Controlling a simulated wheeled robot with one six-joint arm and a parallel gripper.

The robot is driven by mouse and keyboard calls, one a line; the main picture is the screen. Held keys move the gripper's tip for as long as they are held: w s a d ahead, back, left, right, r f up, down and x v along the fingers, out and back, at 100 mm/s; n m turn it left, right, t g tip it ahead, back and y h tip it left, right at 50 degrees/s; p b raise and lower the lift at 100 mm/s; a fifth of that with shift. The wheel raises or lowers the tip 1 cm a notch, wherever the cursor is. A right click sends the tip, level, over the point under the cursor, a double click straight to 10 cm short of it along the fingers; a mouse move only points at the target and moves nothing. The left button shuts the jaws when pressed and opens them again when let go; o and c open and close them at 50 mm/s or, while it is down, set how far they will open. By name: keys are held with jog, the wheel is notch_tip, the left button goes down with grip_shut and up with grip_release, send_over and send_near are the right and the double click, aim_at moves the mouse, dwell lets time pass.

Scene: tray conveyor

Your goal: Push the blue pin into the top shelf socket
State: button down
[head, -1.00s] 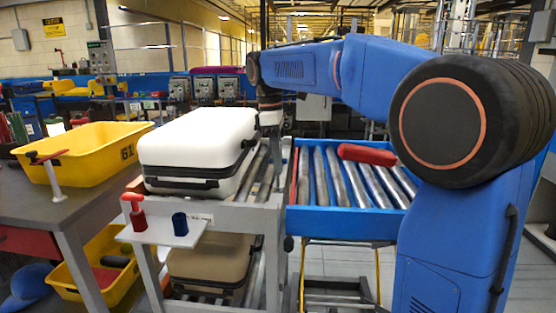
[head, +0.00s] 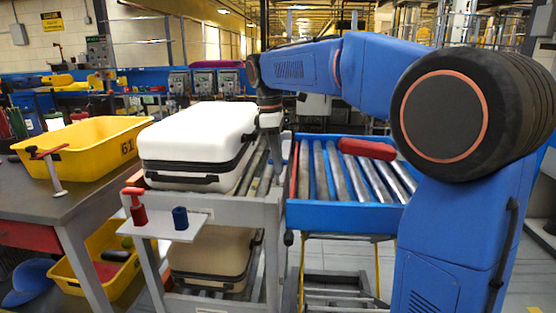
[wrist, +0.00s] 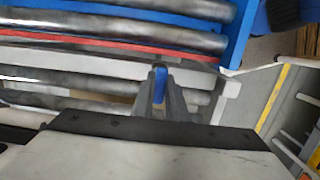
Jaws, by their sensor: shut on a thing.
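My gripper (wrist: 162,100) is shut on a blue piece, which looks like the blue pin (wrist: 160,82); only its blue end shows between the fingers in the wrist view. In the head view my gripper (head: 272,150) points down beside the right side of a white case, and its fingertips are hard to make out. A small white shelf (head: 160,230) juts from the front of the grey rack. On it stand a blue cylinder (head: 180,218) and a red T-handled piece (head: 137,205). I cannot tell for certain which part is the top shelf socket.
The white case (head: 195,150) lies on the rack's upper rollers, with a beige case (head: 210,260) below. A blue roller conveyor (head: 345,216) carrying a red object (head: 367,148) is at right. A yellow bin (head: 85,145) stands on the left table.

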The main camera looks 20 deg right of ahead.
jog(key=shift+f, duration=1.6)
jog(key=c, duration=1.7)
grip_release()
jog(key=shift+o, duration=0.2)
notch_tip(320, 180, up, 17)
jog(key=a, duration=0.2)
jog(key=shift+w+r, duration=0.15)
jog(key=shift+w, duration=0.25)
